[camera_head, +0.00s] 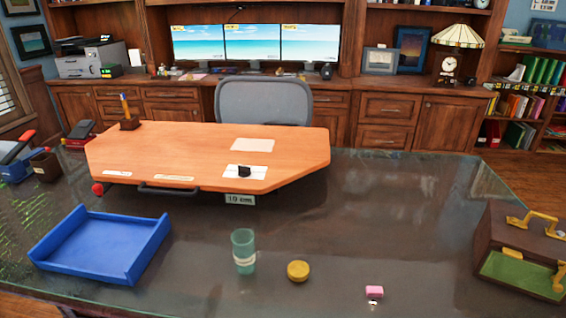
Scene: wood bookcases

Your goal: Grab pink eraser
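A small pink eraser (374,291) lies on the dark glass tabletop (330,225), near the front edge, right of the middle in the head view. A tiny pale mark or piece shows just below it, too small to tell. Neither of my grippers is in view, and nothing touches the eraser from above.
A yellow round object (298,271) and a green translucent cup (243,252) stand left of the eraser. A blue tray (105,243) is at the left, and a brown case (490,232) with gold handles at the right. A raised wooden board (205,150) lies behind. Glass around the eraser is clear.

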